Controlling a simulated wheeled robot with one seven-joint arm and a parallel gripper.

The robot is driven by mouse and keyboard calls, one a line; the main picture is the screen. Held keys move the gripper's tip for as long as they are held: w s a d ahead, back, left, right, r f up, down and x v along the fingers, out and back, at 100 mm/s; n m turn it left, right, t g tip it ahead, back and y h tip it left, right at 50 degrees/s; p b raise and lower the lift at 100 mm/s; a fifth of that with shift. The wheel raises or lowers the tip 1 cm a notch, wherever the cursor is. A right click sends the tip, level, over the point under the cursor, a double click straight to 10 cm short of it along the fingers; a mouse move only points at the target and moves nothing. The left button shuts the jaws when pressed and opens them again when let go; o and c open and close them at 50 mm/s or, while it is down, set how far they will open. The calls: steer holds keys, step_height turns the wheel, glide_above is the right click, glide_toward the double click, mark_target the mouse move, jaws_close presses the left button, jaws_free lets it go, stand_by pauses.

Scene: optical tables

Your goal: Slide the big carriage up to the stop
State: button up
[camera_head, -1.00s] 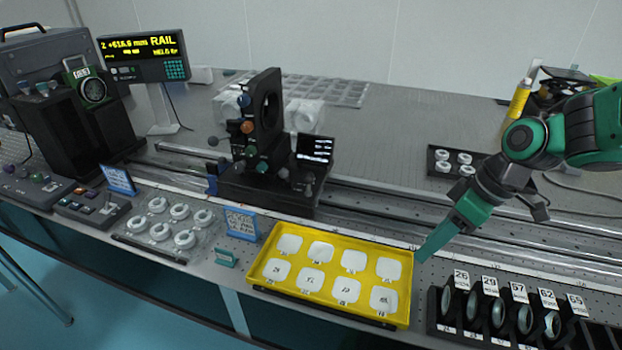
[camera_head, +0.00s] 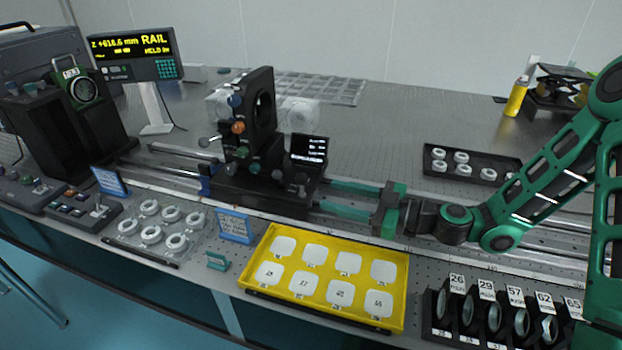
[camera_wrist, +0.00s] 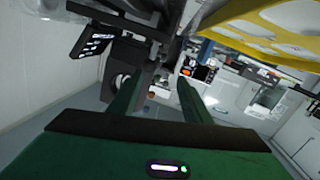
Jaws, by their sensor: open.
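The big carriage (camera_head: 262,194) is a black block on the rail, carrying a tall black ring mount with coloured knobs and a small screen. My gripper (camera_head: 321,198) is open, its two green fingers pointing left along the rail, tips at the carriage's right side. I cannot tell whether they touch it. In the wrist view the open fingers (camera_wrist: 157,80) reach towards the dark carriage (camera_wrist: 120,62), with nothing clearly held between them. A small blue piece (camera_head: 206,184) sits at the carriage's left end; I cannot tell whether it is the stop.
A yellow tray (camera_head: 398,314) and a lens rack (camera_head: 500,318) stand in front of the rail. A black tray of white rings (camera_head: 475,179) lies behind it. The rail (camera_head: 170,176) shows bare left of the carriage. A readout (camera_head: 135,53) stands at the back left.

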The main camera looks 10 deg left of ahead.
mark_target(302, 179)
steer(key=shift+m+t, duration=0.4)
steer(key=shift+t, duration=0.3)
steer(key=x, duration=0.7)
steer(key=w+x, duration=0.1)
steer(key=x, duration=0.3)
steer(key=shift+w+d+r, duration=0.15)
steer(key=shift+d+r, duration=0.05)
steer(key=shift+r, duration=0.1)
